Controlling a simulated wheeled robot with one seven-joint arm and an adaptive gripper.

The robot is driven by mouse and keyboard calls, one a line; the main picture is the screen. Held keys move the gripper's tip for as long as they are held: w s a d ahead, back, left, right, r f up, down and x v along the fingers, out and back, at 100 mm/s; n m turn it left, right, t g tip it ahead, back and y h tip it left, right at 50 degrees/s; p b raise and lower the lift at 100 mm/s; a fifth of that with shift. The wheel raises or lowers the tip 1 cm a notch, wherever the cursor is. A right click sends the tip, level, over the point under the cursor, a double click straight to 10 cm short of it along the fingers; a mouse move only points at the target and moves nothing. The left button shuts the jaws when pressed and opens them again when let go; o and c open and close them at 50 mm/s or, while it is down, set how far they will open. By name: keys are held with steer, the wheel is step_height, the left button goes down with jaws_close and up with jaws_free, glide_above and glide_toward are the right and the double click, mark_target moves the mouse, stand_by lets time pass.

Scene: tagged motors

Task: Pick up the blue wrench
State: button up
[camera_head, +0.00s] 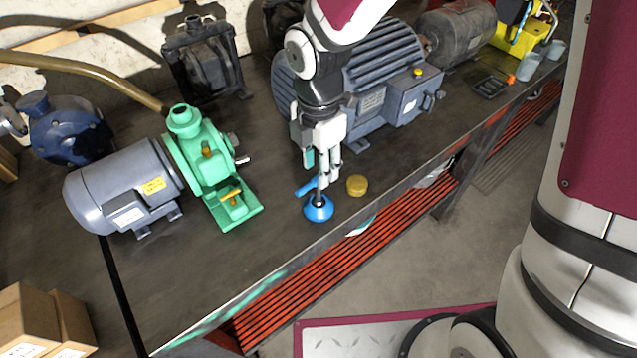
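A small blue tool (318,208), the only thing here that could be the blue wrench, is on the dark workbench (270,255) near its front edge. It has a rounded blue end, a dark stem and a blue lever-like piece at the upper left. I cannot make out a clear wrench shape. My gripper (322,180) points down right over it, with the fingertips at or just in front of its upper part. The fingers look close together and hide part of the stem. Whether they touch or grip it cannot be told.
A brass-coloured round cap (357,185) lies just right of the tool. A green pump (205,165) with a grey motor (125,187) stands to the left. A large blue-grey motor (395,75) stands close behind my gripper. The bench front left of the tool is clear.

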mark_target(318, 193)
steer(key=shift+f+p, duration=0.4)
steer(key=shift+f, duration=2.2)
jaws_close()
